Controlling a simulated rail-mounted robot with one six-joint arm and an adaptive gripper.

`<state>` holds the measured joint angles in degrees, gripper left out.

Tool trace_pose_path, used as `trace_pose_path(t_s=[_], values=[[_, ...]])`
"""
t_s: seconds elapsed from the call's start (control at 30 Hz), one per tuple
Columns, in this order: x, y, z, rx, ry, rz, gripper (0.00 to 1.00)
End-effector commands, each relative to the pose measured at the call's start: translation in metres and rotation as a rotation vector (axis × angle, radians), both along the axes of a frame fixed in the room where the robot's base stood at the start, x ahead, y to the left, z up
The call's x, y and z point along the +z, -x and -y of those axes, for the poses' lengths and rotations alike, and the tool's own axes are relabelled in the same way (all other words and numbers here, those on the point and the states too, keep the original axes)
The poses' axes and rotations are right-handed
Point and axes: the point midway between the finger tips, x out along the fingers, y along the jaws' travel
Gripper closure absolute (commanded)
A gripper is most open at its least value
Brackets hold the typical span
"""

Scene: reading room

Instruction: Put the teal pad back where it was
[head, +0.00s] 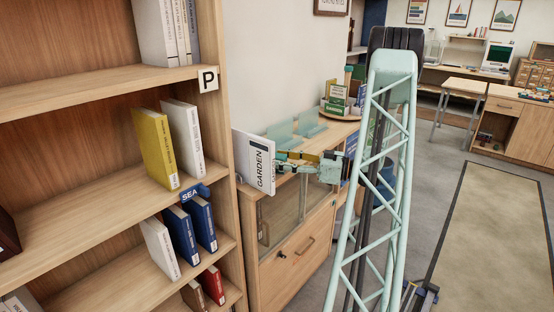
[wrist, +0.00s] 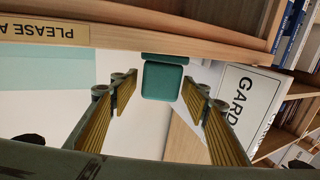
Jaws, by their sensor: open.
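A teal pad (wrist: 163,82), square with rounded corners, shows in the wrist view just beyond and between the fingertips of my gripper (wrist: 160,90). The yellow-ribbed fingers are spread wide, with a visible gap on each side of the pad. The pad's far edge meets a darker teal strip below a wooden edge; I cannot tell whether they are joined. In the head view my gripper (head: 285,161) reaches left above the wooden cabinet, beside the white GARDEN sign (head: 254,163). The pad cannot be picked out clearly there.
The GARDEN sign (wrist: 245,100) stands close to the right finger in the wrist view. A wooden ledge with a PLEASE label (wrist: 45,32) crosses the top. In the head view, a bookshelf (head: 120,82) is left, and the cabinet (head: 296,245) carries clear teal panels (head: 283,131).

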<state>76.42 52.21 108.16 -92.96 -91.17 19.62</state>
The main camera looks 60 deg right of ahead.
Motion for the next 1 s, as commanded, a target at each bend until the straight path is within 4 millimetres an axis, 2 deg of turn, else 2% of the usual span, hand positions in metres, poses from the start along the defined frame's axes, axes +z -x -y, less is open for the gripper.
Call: trace_pose_path(t_s=[0.6, 0.8, 1.0], values=[[0.001, 0.073, 0.022, -0.001, 0.0, 0.0, 0.57], [0.001, 0.089, 0.027, 0.0, 0.0, 0.001, 0.57], [0.0, 0.094, 0.028, 0.001, 0.0, 0.001, 0.57]])
